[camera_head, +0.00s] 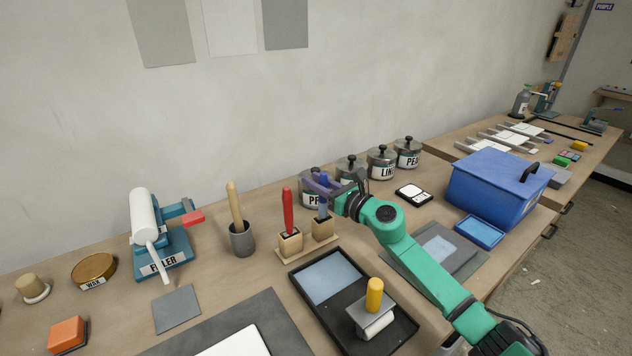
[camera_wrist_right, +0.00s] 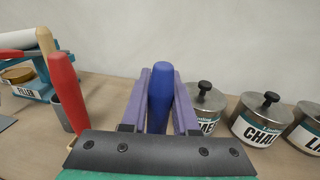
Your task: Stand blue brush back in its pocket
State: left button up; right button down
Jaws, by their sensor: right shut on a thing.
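The blue brush (camera_head: 323,208) stands upright at the right wooden pocket block (camera_head: 323,230) of a small stand, its lower end meeting the block's top. I cannot tell how deep it sits. My right gripper (camera_head: 320,184) has its purple fingers shut on the blue handle near its upper part. In the right wrist view the handle (camera_wrist_right: 160,95) rises between both fingers, and its lower end is hidden by the dark gripper plate. A red brush (camera_head: 288,210) stands in the left pocket block (camera_head: 290,243). It also shows in the wrist view (camera_wrist_right: 65,90). My left gripper is out of view.
Several lidded metal tins (camera_head: 381,163) stand behind the right gripper. A grey pot with a wooden handle (camera_head: 242,240) is left of the stand. A black tray (camera_head: 345,325) with a yellow-handled roller lies in front. A blue box (camera_head: 490,190) stands at the right.

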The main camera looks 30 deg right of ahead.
jog(key=shift+f, duration=0.15)
jog(key=shift+c, duration=0.6)
grip_release()
notch_tip(320, 180, up, 8)
jog(key=p, duration=0.6)
jog(key=shift+p, duration=0.4)
